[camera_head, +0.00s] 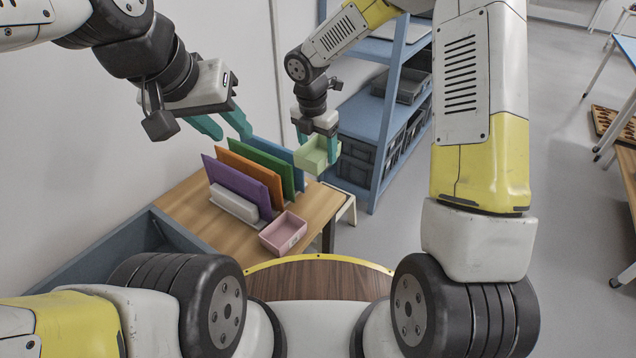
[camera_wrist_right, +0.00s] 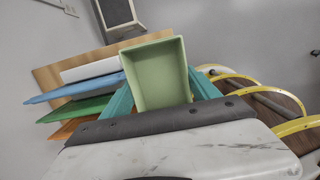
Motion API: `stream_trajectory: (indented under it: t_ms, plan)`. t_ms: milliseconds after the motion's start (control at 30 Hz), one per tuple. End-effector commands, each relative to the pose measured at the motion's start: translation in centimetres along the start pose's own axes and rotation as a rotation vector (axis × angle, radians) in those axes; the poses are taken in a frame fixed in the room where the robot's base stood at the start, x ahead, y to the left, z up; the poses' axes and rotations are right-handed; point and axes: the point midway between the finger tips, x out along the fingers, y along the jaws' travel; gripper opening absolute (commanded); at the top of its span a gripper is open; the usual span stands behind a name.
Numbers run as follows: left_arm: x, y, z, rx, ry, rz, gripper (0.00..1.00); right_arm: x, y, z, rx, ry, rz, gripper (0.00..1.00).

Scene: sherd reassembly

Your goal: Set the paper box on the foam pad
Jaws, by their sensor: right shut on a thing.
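A pale green open-topped box (camera_head: 316,160), which may be the paper box, is held in my right gripper (camera_head: 318,147). The gripper's teal fingers are shut on it from both sides, in the air by the far right end of the wooden table (camera_head: 186,203). The right wrist view shows its hollow inside (camera_wrist_right: 160,75), which looks empty. My left gripper (camera_head: 222,124) is open and empty above the upright folders. I cannot make out a foam pad for certain in either view.
Purple (camera_head: 236,186), orange, green and blue folders stand upright in a white holder (camera_head: 233,203). A pink open box (camera_head: 283,233) sits at the table's near right edge. A blue shelf unit (camera_head: 384,130) with dark bins stands behind the held box.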

Motion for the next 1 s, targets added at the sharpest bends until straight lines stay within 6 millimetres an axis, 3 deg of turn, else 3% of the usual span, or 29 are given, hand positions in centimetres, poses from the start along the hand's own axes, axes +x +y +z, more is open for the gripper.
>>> stream_trajectory:
  t_ms: [167, 500, 833, 1000]
  plan:
    - [0.0, 0.0, 0.0, 0.0, 0.0, 0.0, 0.36, 2.8, -0.1, -0.6, -0.002, 0.004, -0.004, 0.31]
    - [0.0, 0.0, 0.0, 0.0, 0.0, 0.0, 0.36, 11.3, -0.1, -1.8, -0.001, 0.003, -0.004, 0.31]
    - [0.0, 0.0, 0.0, 0.0, 0.0, 0.0, 0.36, 14.2, 0.0, -2.3, 0.0, 0.002, -0.002, 0.31]
    - [0.0, 0.0, 0.0, 0.0, 0.0, 0.0, 0.36, 16.8, -0.1, -2.6, 0.0, 0.002, -0.003, 0.31]
